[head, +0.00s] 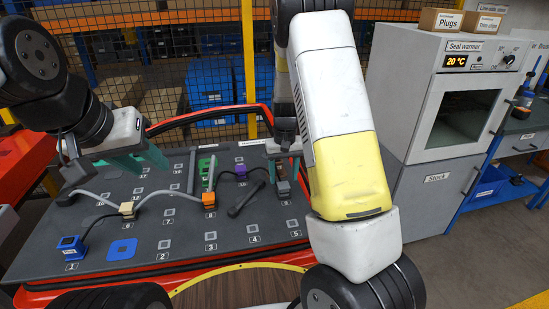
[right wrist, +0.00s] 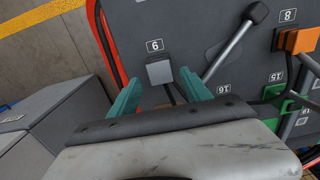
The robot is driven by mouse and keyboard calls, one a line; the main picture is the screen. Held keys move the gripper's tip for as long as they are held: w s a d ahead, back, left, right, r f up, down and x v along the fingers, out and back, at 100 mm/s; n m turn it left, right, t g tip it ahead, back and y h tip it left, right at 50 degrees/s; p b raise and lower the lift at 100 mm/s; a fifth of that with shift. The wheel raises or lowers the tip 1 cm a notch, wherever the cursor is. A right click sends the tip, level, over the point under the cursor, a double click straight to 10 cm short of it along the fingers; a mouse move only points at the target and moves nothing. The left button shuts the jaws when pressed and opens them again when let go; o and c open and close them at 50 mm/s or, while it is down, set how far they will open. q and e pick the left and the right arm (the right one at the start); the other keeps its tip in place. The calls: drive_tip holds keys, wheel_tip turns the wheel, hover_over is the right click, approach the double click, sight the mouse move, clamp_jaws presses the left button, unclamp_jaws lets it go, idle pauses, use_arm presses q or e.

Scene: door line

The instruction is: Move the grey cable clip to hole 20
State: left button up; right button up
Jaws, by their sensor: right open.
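The grey clip (right wrist: 160,72) sits on the dark board beside a label that reads as 9 or 6, with a dark cable running from it. My right gripper (right wrist: 170,95) is open, its teal fingers on either side of the clip, apart from it. In the head view the right gripper (head: 283,158) is low over the board's right part, and my arm hides much there. My left gripper (head: 137,160) is open and empty above the board's left part. I cannot make out hole 20.
The board (head: 185,235) also carries a blue clip (head: 72,246), beige clip (head: 127,209), orange clip (head: 209,199), purple clip (head: 241,171) and green clip (head: 206,166). A dark-knobbed rod (right wrist: 231,43) lies close by the right gripper. A seal warmer (head: 465,105) stands at right.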

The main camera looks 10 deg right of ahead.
sight(283, 185)
drive_tip(key=shift+f, duration=2.55)
clamp_jaws()
drive_tip(key=c, duration=0.8)
unclamp_jaws()
clamp_jaws()
drive_tip(key=shift+r, duration=0.35)
drive_tip(key=shift+o, duration=0.9)
unclamp_jaws()
clamp_jaws()
